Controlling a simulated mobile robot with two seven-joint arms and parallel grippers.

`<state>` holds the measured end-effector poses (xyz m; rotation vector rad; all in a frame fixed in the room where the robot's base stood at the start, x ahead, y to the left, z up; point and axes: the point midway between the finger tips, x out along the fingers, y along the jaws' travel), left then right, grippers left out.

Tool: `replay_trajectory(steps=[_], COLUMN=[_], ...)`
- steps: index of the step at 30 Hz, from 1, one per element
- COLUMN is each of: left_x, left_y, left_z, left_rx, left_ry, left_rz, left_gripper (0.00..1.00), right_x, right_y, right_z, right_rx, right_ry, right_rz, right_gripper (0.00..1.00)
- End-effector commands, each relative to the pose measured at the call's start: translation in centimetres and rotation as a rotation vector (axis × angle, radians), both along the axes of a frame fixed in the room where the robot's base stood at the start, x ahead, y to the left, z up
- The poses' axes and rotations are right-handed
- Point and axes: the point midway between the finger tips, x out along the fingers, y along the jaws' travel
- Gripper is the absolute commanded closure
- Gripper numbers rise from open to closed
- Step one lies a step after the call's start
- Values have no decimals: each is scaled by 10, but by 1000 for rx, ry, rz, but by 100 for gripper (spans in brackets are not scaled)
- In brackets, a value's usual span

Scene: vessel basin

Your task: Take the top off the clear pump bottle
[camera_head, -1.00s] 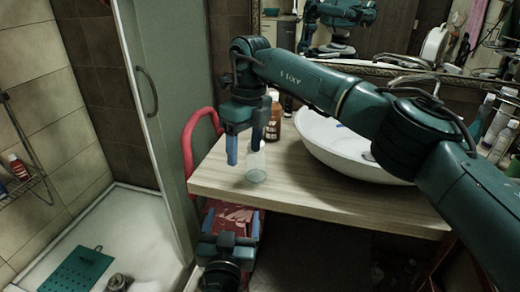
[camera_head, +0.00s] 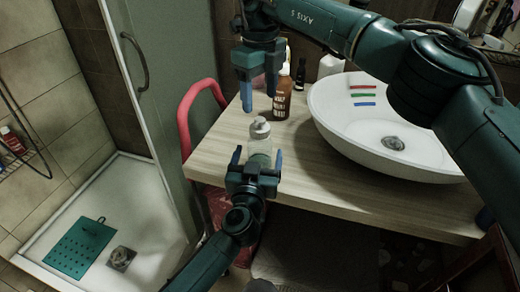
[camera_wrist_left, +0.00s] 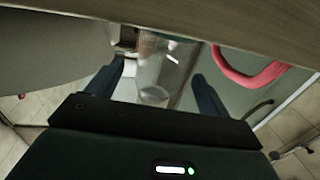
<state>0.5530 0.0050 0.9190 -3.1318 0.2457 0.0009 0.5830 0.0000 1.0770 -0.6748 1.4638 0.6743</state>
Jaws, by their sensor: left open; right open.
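The clear pump bottle (camera_head: 261,143) stands upright near the front left edge of the wooden counter, with a pale grey top (camera_head: 260,126) on it. My left gripper (camera_head: 258,155) is open in front of the bottle, with one finger to each side of it. In the left wrist view the clear bottle (camera_wrist_left: 158,75) shows between the two open fingers, apart from both. My right gripper (camera_head: 259,98) is open and empty, above and behind the bottle top. The lower part of the bottle is hidden by my left gripper in the head view.
A brown bottle (camera_head: 283,96) stands behind the clear bottle, near my right gripper. A white basin (camera_head: 330,125) takes up the right of the counter (camera_head: 219,153). A red curved rail (camera_head: 184,115) stands beside the counter's left edge. Free counter lies left of the bottle.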

Motion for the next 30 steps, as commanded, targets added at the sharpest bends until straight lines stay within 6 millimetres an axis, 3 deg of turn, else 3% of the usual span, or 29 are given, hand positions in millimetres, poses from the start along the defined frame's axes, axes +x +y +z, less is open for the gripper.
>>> replay_trajectory(steps=[3, 9, 20, 30], left_x=[21, 42, 48, 47], left_y=[-4, -7, -7, -7], left_z=[1, 0, 0, 0], left_rx=[1, 2, 1, 1], left_ry=[-1, -1, 0, 0], left_rz=[1, 1, 0, 0], left_gripper=[20, 20, 20, 46], right_x=[0, 0, 0, 0], right_y=[0, 0, 0, 0], right_z=[0, 0, 0, 0], right_rx=[0, 0, 0, 0], right_ry=[0, 0, 0, 0], right_rz=[0, 0, 0, 0], right_gripper=[38, 38, 38, 38])
